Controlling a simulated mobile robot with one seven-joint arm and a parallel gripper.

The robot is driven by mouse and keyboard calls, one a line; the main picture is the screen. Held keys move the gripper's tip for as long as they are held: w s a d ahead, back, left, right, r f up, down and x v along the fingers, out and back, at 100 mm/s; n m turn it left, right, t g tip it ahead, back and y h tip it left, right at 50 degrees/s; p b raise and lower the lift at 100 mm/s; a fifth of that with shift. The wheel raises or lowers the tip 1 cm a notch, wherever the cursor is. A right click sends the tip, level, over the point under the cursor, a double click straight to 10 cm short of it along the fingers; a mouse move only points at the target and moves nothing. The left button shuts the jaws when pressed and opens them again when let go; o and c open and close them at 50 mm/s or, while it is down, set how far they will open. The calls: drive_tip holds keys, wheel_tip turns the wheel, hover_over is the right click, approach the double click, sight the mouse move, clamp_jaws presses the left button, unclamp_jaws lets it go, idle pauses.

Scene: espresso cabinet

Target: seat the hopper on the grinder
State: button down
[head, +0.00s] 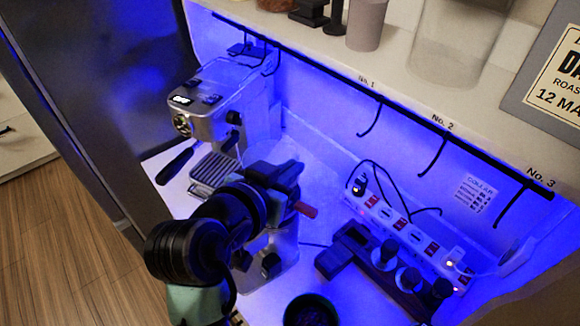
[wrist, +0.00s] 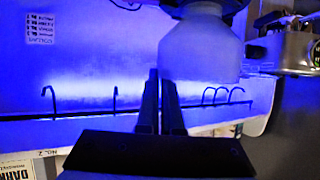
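The hopper (wrist: 200,50) is a pale, translucent funnel in the wrist view, which looks upside down. In the head view it is a faint clear shape (head: 285,152) behind my gripper (head: 280,178). The silver grinder (head: 283,250) stands below my gripper, partly hidden by my arm. In the wrist view the hopper's narrow end is by a dark body at the top edge, likely the grinder; I cannot tell whether they touch. My gripper's dark fingers (wrist: 161,85) are close together, with the hopper's left wall edge between them. The grip itself is hard to see.
The espresso machine (head: 220,105) stands to the left. A power strip (head: 405,240) with cables and a dark stand of tools (head: 385,265) are to the right. A dark round container (head: 311,312) is in front. A shelf (head: 400,98) with hooks overhangs the back.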

drive_tip(key=c, duration=1.5)
unclamp_jaws()
drive_tip(key=o, duration=0.5)
drive_tip(key=shift+o, duration=0.3)
drive_tip(key=shift+f, duration=0.1)
drive_tip(key=o, duration=0.5)
drive_tip(key=shift+r+p, duration=2.95)
drive_tip(key=shift+r, duration=0.65)
